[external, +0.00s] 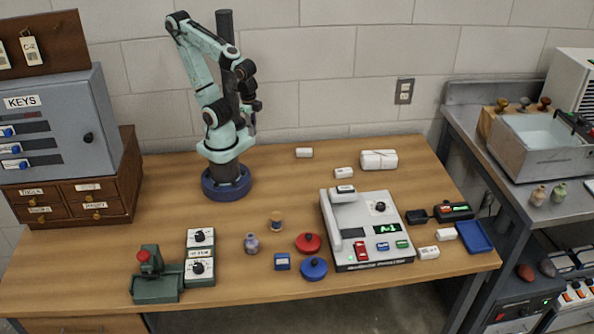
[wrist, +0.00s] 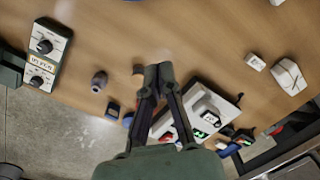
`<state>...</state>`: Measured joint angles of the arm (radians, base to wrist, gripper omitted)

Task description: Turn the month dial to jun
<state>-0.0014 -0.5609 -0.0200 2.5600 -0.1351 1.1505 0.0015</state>
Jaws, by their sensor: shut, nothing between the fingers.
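A green box with two black dials on white faces stands at the front left of the table. Its upper dial (external: 200,237) and lower dial (external: 198,267) show in the external view, with a small label between them. The wrist view also shows this dial box (wrist: 46,53) at its upper left. Which dial is the month dial, and where each points, is too small to tell. My gripper (external: 253,123) is high above the back of the table, far from the dials. In the wrist view its fingers (wrist: 157,75) are together and empty.
A green press with a red knob (external: 147,272) stands left of the dials. A purple jar (external: 251,243), blue box (external: 282,262), red lid (external: 308,243) and blue lid (external: 314,268) lie to the right. A white machine (external: 340,225) stands further right.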

